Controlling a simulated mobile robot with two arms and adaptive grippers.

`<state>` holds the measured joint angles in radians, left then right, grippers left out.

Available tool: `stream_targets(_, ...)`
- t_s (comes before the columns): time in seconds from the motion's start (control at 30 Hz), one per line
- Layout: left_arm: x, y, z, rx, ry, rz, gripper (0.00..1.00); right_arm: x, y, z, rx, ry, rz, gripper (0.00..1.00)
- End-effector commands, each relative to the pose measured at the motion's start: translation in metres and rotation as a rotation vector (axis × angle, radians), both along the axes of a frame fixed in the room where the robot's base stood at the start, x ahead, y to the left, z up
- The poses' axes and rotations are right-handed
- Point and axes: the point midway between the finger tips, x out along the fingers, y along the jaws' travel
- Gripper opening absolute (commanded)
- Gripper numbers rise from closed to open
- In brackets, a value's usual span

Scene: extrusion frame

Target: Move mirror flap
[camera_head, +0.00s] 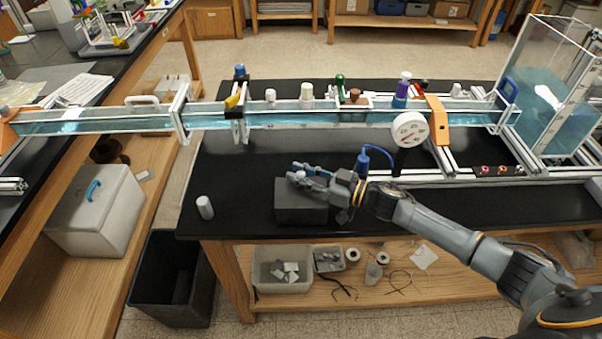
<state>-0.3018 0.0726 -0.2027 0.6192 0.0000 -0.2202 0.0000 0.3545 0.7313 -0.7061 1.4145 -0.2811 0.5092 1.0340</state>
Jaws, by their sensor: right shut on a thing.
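My right gripper (298,173) reaches in from the right over the black bench. Its fingers point left and are shut on a small pale piece just above a dark grey block (300,208). The fingers hide most of this piece, and I cannot tell whether it is the mirror flap or is joined to the block. No other mirror flap can be made out for sure. The long clear water channel (285,118) in its frame runs behind the gripper, apart from it. My left gripper is not in view.
A white dial gauge (410,130) and a blue-handled part (372,156) stand close to my right gripper. A small white cylinder (205,207) stands on the bench at left. A clear water tank (560,100) is at right. The bench left of the block is mostly clear.

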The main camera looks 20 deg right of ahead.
Motion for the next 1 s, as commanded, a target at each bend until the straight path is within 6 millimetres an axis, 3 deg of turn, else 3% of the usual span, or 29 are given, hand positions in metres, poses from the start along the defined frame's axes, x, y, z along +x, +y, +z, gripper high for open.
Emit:
stream_targets(0.47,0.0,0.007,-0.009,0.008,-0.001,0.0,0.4,-0.004,0.001,0.003,-0.019,-0.073,0.0,0.0)
stream_targets(1.0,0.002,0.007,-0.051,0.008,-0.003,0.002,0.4,-0.026,0.007,0.027,-0.131,-0.46,0.0,0.0)
